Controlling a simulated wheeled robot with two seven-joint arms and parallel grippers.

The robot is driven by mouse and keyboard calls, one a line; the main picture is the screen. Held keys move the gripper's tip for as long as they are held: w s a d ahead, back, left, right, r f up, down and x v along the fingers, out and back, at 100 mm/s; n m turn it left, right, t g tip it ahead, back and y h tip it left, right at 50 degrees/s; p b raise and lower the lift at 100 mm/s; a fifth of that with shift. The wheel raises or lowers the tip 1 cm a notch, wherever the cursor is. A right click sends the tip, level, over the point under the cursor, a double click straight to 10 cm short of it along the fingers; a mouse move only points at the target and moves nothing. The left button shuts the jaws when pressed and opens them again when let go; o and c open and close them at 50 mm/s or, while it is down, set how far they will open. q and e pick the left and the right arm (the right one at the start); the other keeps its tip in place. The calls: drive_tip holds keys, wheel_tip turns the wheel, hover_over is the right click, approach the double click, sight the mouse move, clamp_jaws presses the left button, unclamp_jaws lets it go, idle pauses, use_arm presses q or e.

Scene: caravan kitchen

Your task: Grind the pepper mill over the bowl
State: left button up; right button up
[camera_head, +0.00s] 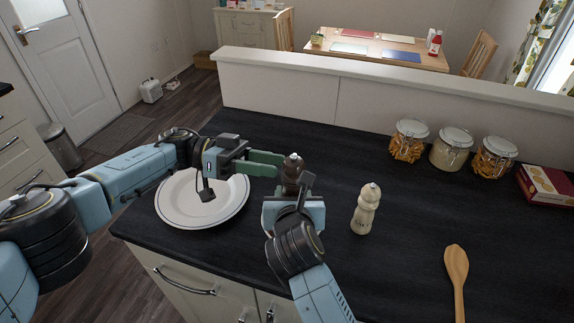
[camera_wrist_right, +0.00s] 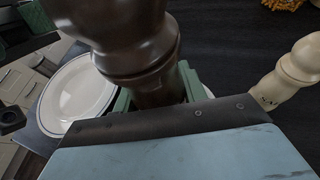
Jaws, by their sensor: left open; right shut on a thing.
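The dark brown pepper mill (camera_head: 291,170) is upright in my right gripper (camera_head: 292,190), which is shut on its body. The mill fills the upper middle of the right wrist view (camera_wrist_right: 135,40), with green fingers on both sides of its lower part. My left gripper (camera_head: 279,163) is open, its green fingers reaching from the left to the mill's upper part; I cannot tell whether they touch it. The wide, shallow white bowl (camera_head: 176,216) with a dark rim line stands left of the mill, partly hidden by my left gripper. It also shows in the right wrist view (camera_wrist_right: 62,112).
A cream mill (camera_head: 366,208) stands right of my right gripper. A wooden spoon (camera_head: 457,270) lies at the front right. Several glass jars (camera_head: 448,150) and a red box (camera_head: 548,186) stand along the back right, before a low white wall (camera_head: 390,110). The counter's middle back is clear.

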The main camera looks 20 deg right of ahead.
use_arm(q)
drive_tip(key=shift+v, duration=1.15)
